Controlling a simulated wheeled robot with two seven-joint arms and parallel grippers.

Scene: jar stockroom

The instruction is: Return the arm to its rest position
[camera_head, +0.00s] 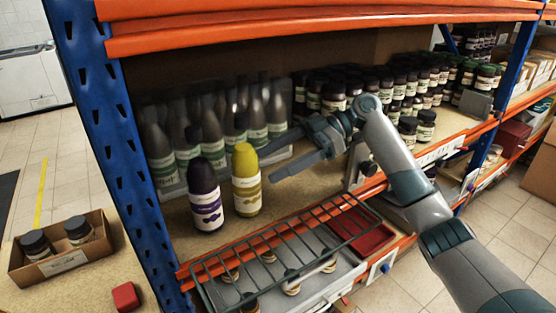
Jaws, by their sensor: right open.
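My right arm (395,160) reaches in from the lower right over the front of the shelf. My right gripper (268,166) points left inside the shelf bay, with its two fingers apart and nothing seen between them. The fingertips are close to the right side of a yellow bottle (246,183); I cannot tell whether they touch it. A dark purple bottle (205,198) stands upright just left of the yellow one. My left gripper is out of view.
A wire rack (290,243) lies along the shelf's front edge, below my arm. Bottles stand in a clear bin (170,175) behind. Dark jars (333,97) fill the back right. A blue post (108,120) bounds the left, with a cardboard box (65,262) of jars beyond.

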